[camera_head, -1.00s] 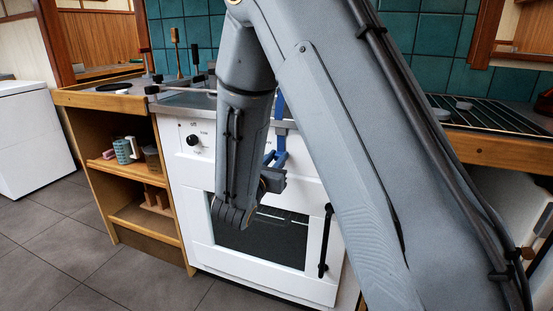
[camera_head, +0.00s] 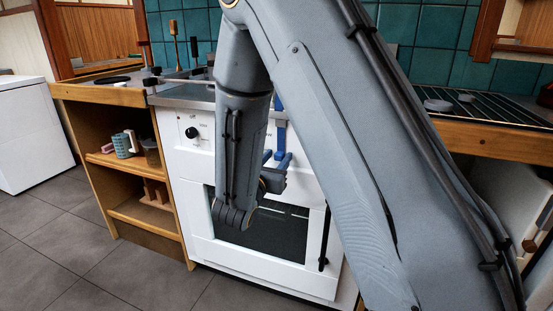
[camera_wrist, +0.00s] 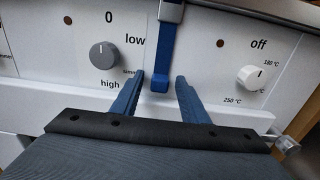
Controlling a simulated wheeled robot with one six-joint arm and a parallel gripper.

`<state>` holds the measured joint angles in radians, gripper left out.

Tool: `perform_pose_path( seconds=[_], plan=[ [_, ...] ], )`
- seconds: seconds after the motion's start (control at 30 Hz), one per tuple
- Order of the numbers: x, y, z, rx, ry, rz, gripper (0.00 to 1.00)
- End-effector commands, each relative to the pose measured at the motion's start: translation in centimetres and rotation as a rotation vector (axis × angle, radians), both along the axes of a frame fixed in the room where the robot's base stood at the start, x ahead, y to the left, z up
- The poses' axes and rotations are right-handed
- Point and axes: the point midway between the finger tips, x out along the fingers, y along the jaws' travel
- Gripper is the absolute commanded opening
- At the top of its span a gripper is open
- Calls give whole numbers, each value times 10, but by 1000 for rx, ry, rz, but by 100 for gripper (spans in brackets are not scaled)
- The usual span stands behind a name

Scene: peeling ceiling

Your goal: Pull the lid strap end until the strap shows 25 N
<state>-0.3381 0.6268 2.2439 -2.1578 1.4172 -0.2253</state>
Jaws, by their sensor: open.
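The blue strap end (camera_wrist: 161,62) hangs down the front of the white stove in the wrist view, below a metal buckle (camera_wrist: 170,11). The strap also shows in the head view (camera_head: 280,112), partly behind my arm. My gripper (camera_wrist: 160,77) is open, with one blue finger on each side of the strap's lower tip. The fingertips reach about the height of that tip; I cannot tell whether they touch it. My gripper is partly hidden by my arm in the head view (camera_head: 277,156). The lid and any force reading are not discernible.
A grey knob (camera_wrist: 103,55) and a white knob (camera_wrist: 252,77) flank the strap on the stove panel. The oven door has a black handle (camera_head: 325,238). A wooden shelf (camera_head: 152,213) with cups stands at left. The tiled floor in front is clear.

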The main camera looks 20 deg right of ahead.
Motion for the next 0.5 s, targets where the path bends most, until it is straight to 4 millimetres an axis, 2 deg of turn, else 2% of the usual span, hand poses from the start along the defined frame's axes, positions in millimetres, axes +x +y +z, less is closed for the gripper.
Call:
perform_pose_path(
  seconds=[0.17, 0.5],
  plan=[
    [-7, 6, 0, 0, 0, 2, 41],
    [-50, 38, 0, 1, 1, 4, 41]
  ],
)
